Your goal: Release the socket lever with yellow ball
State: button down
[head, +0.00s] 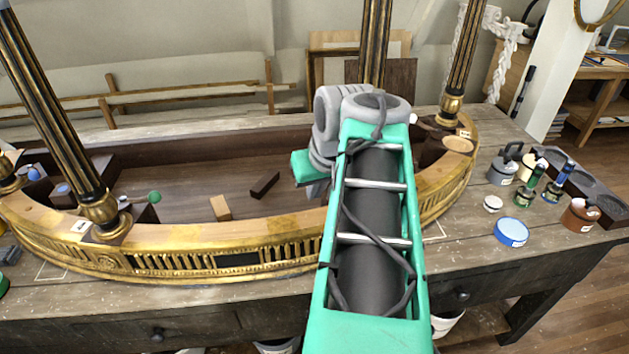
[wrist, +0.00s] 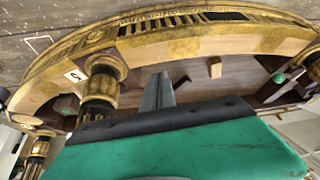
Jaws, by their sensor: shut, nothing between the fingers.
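I cannot make out a lever with a yellow ball in either view; my arm covers part of the gilt console (head: 225,233) in the head view. A green ball (head: 154,197) stands beside the left column's foot in the head view, and it shows at the right of the wrist view (wrist: 279,77). My gripper (wrist: 158,88) is shut and empty, reaching over the console's inner well (wrist: 200,72) in the wrist view. In the head view its fingertips are hidden behind my arm.
Black-and-gold columns rise from the rim, one at the left (head: 60,130) and one at the right (head: 458,70). A light block (head: 220,207) and a dark block (head: 265,185) lie in the well. Jars and brushes, with a blue-lidded tin (head: 511,232), stand at the right.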

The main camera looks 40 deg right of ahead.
jog(key=s+d, duration=0.1)
jog(key=s+d+r, duration=0.1)
jog(key=shift+d+r, duration=0.15)
jog(key=shift+d, duration=0.15)
jog(key=p+x, duration=0.1)
jog(key=x, duration=0.8)
jog(key=shift+w+d, duration=0.1)
jog(key=shift+w, duration=0.1)
jog(key=w, duration=0.1)
jog(key=w+d+p, duration=0.1)
jog(key=w, duration=0.2)
jog(key=shift+d, duration=0.35)
